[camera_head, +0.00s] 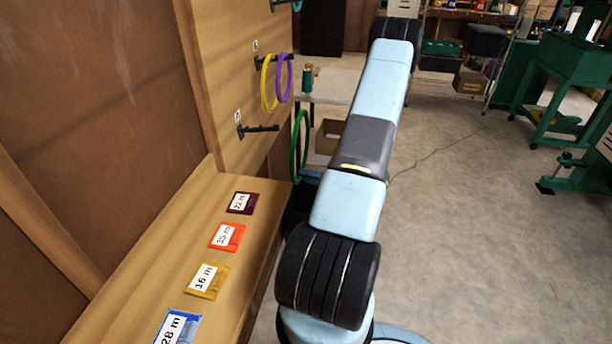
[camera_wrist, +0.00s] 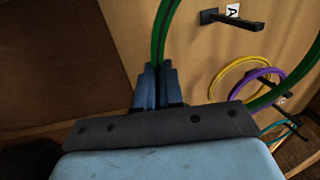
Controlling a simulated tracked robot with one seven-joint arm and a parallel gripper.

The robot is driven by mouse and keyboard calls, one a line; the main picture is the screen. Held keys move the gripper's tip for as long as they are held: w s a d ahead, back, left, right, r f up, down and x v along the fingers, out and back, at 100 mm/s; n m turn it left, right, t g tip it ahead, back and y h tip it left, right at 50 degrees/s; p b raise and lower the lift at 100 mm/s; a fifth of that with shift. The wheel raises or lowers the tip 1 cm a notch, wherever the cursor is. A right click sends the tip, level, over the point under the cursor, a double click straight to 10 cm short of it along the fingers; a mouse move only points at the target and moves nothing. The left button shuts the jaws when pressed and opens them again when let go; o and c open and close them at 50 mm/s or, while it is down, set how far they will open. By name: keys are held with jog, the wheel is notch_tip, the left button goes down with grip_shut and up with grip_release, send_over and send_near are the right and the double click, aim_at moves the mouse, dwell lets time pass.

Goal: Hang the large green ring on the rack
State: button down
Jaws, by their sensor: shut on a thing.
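The large green ring (camera_head: 297,150) stands upright beside the wooden rack panel, to the right of the lowest visible peg (camera_head: 262,129). My gripper (camera_wrist: 157,82) is shut on the ring's rim in the wrist view, where the green ring (camera_wrist: 162,38) rises from between the fingers and curves out of the picture. In the head view my arm hides most of the gripper. The black peg (camera_wrist: 236,20) beside a label is bare and lies within the ring's outline in the wrist view; I cannot tell whether the ring is around it. They look apart in the head view.
A yellow ring (camera_head: 264,84) and a purple ring (camera_head: 290,78) hang on a higher peg. A teal ring (camera_head: 297,5) is at the top edge. Coloured cards, including a red one (camera_head: 227,237), lie on the wooden ledge (camera_head: 215,210). Open floor (camera_head: 480,210) lies right.

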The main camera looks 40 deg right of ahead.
jog(key=w+a+f, duration=0.4)
jog(key=w+a, duration=0.5)
jog(key=w, duration=0.2)
jog(key=shift+f, duration=0.35)
dwell(1.0)
dwell(0.5)
jog(key=c, duration=1.2)
grip_release()
jog(key=shift+o, duration=0.4)
jog(key=shift+o, duration=0.6)
